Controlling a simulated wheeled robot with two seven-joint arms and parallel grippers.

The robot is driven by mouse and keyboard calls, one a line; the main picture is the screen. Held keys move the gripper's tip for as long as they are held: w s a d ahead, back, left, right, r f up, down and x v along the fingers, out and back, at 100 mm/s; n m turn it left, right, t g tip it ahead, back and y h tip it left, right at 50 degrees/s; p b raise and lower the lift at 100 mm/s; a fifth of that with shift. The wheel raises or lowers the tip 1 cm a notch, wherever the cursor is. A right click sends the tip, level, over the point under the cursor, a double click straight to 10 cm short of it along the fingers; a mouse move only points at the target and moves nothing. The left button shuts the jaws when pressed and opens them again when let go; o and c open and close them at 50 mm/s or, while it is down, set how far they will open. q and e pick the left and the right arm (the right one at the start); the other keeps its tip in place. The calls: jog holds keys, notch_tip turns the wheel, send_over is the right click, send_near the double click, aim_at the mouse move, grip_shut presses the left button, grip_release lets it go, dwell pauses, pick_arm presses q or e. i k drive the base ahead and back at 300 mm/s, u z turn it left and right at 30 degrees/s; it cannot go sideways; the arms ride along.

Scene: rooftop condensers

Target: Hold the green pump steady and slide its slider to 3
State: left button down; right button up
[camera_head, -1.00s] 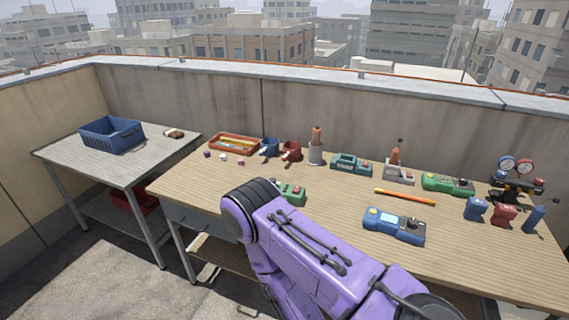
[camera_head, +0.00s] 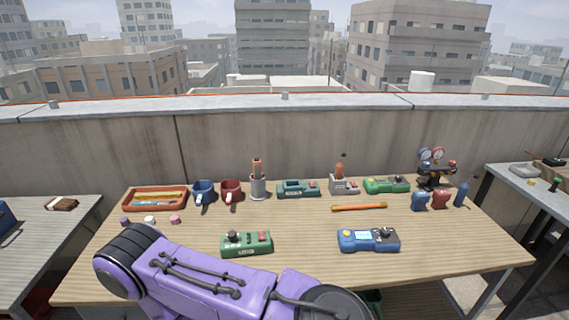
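A green device (camera_head: 246,243) with a dark knob and a red part lies at the front of the wooden table, just behind my purple arm. A second green device (camera_head: 387,185) lies at the back right, and a teal one (camera_head: 298,189) at the back middle. I cannot tell for certain which is the pump; slider positions and markings are too small to read. A purple arm of mine crosses the lower left in front of the table. Neither gripper shows.
Side tables stand left and right. The middle is clear.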

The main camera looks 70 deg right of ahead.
aim_at(232, 234)
jog(key=z, duration=1.85)
